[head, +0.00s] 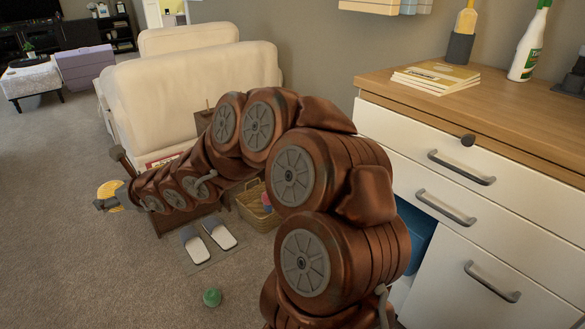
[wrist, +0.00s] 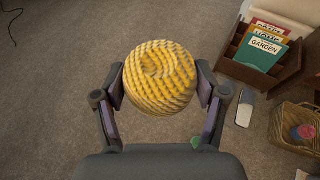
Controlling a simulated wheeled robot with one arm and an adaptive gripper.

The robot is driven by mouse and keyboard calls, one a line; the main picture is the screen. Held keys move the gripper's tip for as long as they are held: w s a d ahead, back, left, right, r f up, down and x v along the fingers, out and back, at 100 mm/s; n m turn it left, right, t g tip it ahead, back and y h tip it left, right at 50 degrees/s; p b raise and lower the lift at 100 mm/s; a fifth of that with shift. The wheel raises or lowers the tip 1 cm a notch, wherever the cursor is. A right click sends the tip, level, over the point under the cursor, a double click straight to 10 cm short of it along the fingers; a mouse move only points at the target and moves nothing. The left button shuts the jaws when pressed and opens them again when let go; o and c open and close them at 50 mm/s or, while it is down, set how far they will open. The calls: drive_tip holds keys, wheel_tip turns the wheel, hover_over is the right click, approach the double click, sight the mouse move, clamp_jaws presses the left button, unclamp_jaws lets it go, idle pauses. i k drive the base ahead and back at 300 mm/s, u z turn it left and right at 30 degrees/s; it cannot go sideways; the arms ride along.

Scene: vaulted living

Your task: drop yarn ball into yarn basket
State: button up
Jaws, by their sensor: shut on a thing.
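A yellow yarn ball (wrist: 160,77) is held between the two fingers of my gripper (wrist: 160,85) in the wrist view, above the carpet. In the head view the yarn ball (head: 109,190) shows at the end of my arm, at the left, partly covered by my gripper (head: 107,195). The woven yarn basket (wrist: 290,128) stands on the floor at the right of the wrist view, apart from the gripper, with pink and blue balls inside. In the head view the basket (head: 252,212) is partly hidden behind my arm.
A wooden magazine rack (wrist: 262,65) with books stands beside the basket. Slippers (head: 208,241) and a green ball (head: 211,297) lie on the carpet. A white drawer cabinet (head: 470,190) fills the right side, and a cream sofa (head: 190,85) stands behind. The carpet at left is clear.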

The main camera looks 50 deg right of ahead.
sight(262, 205)
drive_tip(key=z, duration=0.4)
drive_tip(key=i, duration=1)
